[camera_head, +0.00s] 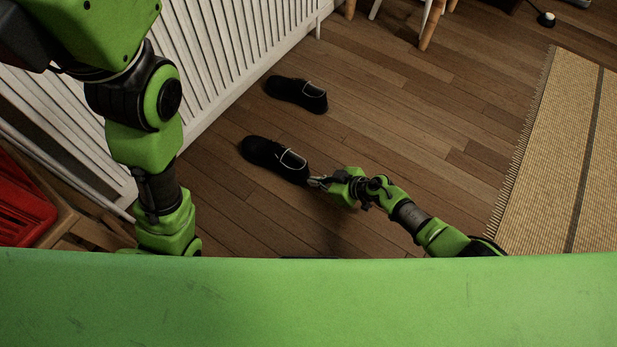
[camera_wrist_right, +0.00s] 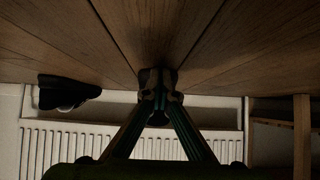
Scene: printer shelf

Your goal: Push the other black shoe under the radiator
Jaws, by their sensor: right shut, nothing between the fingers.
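Two black shoes lie on the wooden floor in front of the white radiator (camera_head: 235,60) in the head view. The nearer black shoe (camera_head: 262,152) has one end towards the radiator, with bare floor between. The farther black shoe (camera_head: 290,91) lies closer to the radiator's base, also out on the floor. My right gripper (camera_head: 316,183) is shut and empty, low at the nearer shoe's end away from the radiator; I cannot tell if they touch. The right wrist view is upside down: the shut fingertips (camera_wrist_right: 158,80) are central and one shoe (camera_wrist_right: 66,93) is at left. My left gripper is hidden.
A woven rug (camera_head: 560,160) lies at the right. Wooden furniture legs (camera_head: 432,25) stand at the top. A red crate (camera_head: 22,205) is at the far left. My left arm hangs near the radiator.

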